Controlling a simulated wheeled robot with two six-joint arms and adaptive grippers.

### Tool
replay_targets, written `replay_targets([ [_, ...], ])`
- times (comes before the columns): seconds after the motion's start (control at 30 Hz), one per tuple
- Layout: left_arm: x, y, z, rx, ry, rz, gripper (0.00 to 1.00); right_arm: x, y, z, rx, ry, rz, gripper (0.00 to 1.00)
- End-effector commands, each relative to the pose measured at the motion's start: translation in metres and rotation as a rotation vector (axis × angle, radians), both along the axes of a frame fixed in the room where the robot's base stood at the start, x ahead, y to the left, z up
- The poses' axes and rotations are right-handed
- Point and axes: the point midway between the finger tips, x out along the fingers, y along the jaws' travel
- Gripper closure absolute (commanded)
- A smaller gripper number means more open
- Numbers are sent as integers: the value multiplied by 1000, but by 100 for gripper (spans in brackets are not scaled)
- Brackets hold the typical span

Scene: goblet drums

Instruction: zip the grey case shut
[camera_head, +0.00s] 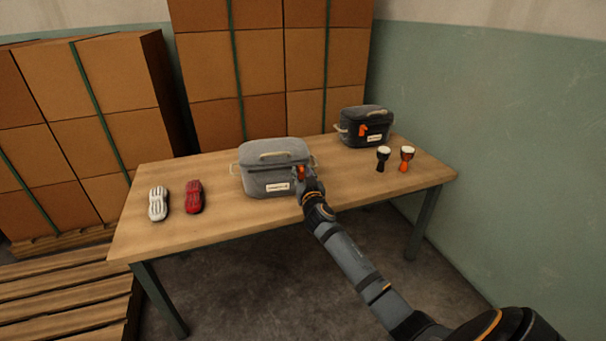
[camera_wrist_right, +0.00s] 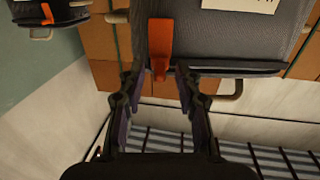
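The grey case (camera_head: 262,180) stands on the table with its lid down, a pale handle on top and a white label on its front. Its orange zip pull (camera_head: 300,172) is at the front right corner in the head view. In the right wrist view the pull (camera_wrist_right: 160,45) hangs from the grey case (camera_wrist_right: 225,45). My right gripper (camera_head: 306,182) is at that corner. In the wrist view its fingers (camera_wrist_right: 160,75) are apart, one on each side of the pull's end, with gaps visible. My left gripper is not in view.
A dark case (camera_head: 364,127) with an orange pull stands at the table's back right. Two small goblet drums (camera_head: 383,158) (camera_head: 406,158) stand before it. A white object (camera_head: 158,203) and a red one (camera_head: 194,196) lie on the left of the table (camera_head: 240,220). Stacked boxes (camera_head: 270,60) stand behind.

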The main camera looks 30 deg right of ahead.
Motion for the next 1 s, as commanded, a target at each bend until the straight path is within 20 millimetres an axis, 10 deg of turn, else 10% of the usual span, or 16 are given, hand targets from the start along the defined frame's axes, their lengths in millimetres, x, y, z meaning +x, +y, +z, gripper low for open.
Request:
replay_targets([
  [0.3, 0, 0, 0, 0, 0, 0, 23, 0, 0, 0, 0, 1, 0, 100],
  [1.0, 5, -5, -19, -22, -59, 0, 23, 13, 32, -4, 9, -2, 2, 100],
])
